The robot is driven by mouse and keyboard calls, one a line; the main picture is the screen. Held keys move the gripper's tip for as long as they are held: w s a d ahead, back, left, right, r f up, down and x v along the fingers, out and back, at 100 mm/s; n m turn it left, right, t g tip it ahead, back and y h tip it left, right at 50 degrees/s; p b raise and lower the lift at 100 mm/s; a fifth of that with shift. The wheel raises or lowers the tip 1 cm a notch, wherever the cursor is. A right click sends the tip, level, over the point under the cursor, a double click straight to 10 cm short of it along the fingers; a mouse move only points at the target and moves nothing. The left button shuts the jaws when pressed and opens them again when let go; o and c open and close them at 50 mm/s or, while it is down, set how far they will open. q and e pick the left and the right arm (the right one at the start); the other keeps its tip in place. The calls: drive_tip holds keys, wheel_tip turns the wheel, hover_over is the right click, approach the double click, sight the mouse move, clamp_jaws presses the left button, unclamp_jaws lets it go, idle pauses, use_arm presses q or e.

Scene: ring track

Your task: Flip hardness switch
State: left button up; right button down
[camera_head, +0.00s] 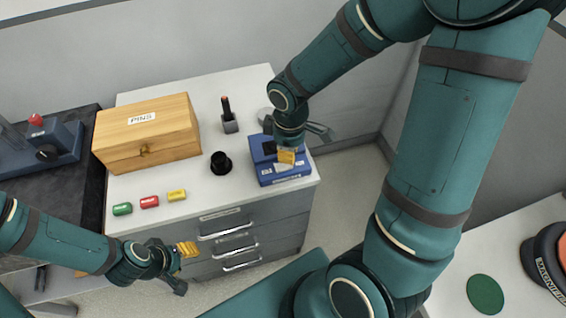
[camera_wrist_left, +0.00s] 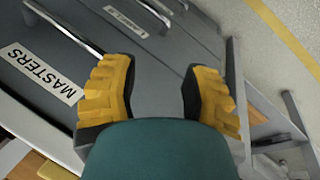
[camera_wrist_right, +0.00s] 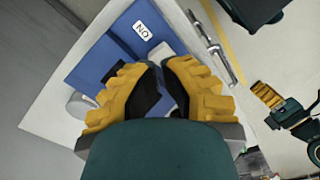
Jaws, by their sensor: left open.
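A blue device (camera_head: 280,172) with pale labels sits at the right end of the white cabinet top. In the right wrist view, the blue device (camera_wrist_right: 112,58) carries a small label that seems to read "ON". The switch itself cannot be made out. My right gripper (camera_head: 287,157) is directly over the device and hides part of it. Its fingertips (camera_wrist_right: 163,68) are nearly together, with nothing visible between them; contact is unclear. My left gripper (camera_head: 188,249) is open and empty before the cabinet's drawers; its fingers also show in the left wrist view (camera_wrist_left: 158,75).
A wooden box marked PINS (camera_head: 148,133), a black cup (camera_head: 221,163), a small stand (camera_head: 229,121) and green, red and yellow blocks (camera_head: 149,202) share the cabinet top. A blue-grey machine with a red knob (camera_head: 55,140) stands on the dark bench at left.

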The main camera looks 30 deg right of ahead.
drive_tip(key=shift+f+b, duration=1.55)
drive_tip(key=shift+f, duration=0.25)
idle(1.3)
drive_tip(key=shift+r+p, duration=3)
drive_tip(key=shift+r, duration=0.55)
